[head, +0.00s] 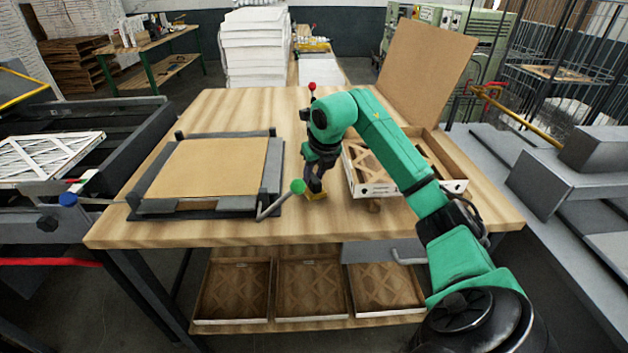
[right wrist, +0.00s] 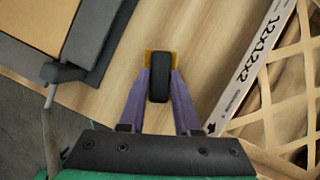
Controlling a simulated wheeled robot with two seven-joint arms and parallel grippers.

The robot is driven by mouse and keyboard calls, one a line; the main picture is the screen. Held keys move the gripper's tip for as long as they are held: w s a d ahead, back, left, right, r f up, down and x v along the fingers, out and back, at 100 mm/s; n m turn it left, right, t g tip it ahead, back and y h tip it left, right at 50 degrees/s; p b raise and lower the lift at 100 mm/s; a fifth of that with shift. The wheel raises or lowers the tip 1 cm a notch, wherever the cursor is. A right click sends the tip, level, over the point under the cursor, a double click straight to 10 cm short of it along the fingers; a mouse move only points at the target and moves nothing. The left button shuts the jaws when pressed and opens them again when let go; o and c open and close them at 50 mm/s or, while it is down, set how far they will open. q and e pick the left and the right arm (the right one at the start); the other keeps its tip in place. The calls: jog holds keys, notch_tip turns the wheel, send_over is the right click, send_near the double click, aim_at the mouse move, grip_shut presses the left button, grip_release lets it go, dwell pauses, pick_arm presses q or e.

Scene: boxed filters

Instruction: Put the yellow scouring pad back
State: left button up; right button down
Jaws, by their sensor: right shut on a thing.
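The yellow scouring pad (head: 317,196) is at the tabletop near the middle of the table's front part. In the right wrist view its yellow edge (right wrist: 148,56) shows around a black rounded grip (right wrist: 159,80). My right gripper (head: 314,180) points down at it, and in the right wrist view its purple fingers (right wrist: 159,88) are shut on the black grip from both sides. I cannot tell whether the pad touches the wood or hangs just above it. My left gripper is not in view.
A dark fixture (head: 273,181) holding a tan board (head: 212,167) stands left, with a green-knobbed lever (head: 297,186) close to the pad. An open filter box (head: 371,188) stands right. A red-topped item (head: 312,87) is behind. Bare wood (head: 240,225) lies in front.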

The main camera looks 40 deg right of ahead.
jog(key=shift+w+f, duration=0.1)
jog(key=shift+f, duration=0.95)
jog(key=c, duration=0.6)
grip_release()
jog(key=shift+r, duration=0.2)
jog(key=shift+r, duration=0.25)
jog(key=v, duration=1.1)
jog(key=shift+s+r+b, duration=0.25)
jog(key=shift+r+b, duration=0.05)
jog(key=shift+b, duration=0.15)
